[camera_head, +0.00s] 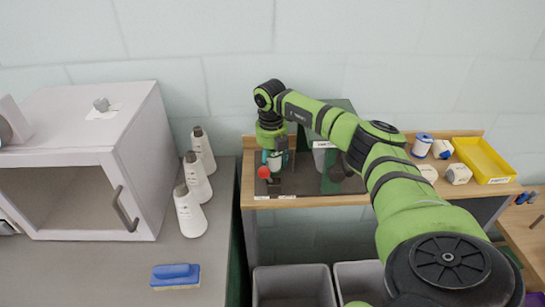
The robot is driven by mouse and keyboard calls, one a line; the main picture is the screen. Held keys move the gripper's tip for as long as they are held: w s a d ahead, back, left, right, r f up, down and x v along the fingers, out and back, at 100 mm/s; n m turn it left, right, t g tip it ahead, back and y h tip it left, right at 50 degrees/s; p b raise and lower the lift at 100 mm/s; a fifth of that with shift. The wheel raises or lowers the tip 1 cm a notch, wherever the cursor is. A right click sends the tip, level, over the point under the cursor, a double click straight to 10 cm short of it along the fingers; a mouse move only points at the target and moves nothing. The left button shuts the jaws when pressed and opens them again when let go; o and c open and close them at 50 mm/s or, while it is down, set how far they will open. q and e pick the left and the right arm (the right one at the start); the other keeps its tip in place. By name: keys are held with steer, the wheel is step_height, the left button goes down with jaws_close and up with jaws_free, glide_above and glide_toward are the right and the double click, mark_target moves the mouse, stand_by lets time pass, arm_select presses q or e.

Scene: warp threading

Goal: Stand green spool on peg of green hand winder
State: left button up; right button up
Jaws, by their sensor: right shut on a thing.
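My right arm reaches over the wooden shelf from the right, and its gripper (273,153) points down at the shelf's left end. The gripper is shut on a small white and teal-green thing, the green spool (275,162), mostly covered by the fingers. A red ball knob (264,172), seemingly the crank of the hand winder, shows just in front of and left of it. The winder's dark base (275,187) shows below. The peg is hidden, so I cannot tell whether the spool touches it. My left gripper is out of view.
Blue and white spools (423,145) and a yellow tray (484,160) are on the shelf's right. Left, a white cabinet (135,185), several white cones (189,211) and a blue brush (176,275) stand on a grey counter. Grey bins (293,287) sit below the shelf.

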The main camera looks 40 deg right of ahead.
steer(key=shift+f+b, duration=0.35)
steer(key=shift+f, duration=0.35)
stand_by(0.3)
steer(key=o, duration=1.2)
steer(key=shift+o, duration=0.2)
steer(key=shift+r, duration=0.2)
step_height(320, 180, up, 12)
steer(key=shift+s+a+f, duration=0.15)
steer(key=shift+s+a, duration=0.05)
steer(key=shift+a, duration=0.15)
steer(key=shift+f, duration=0.1)
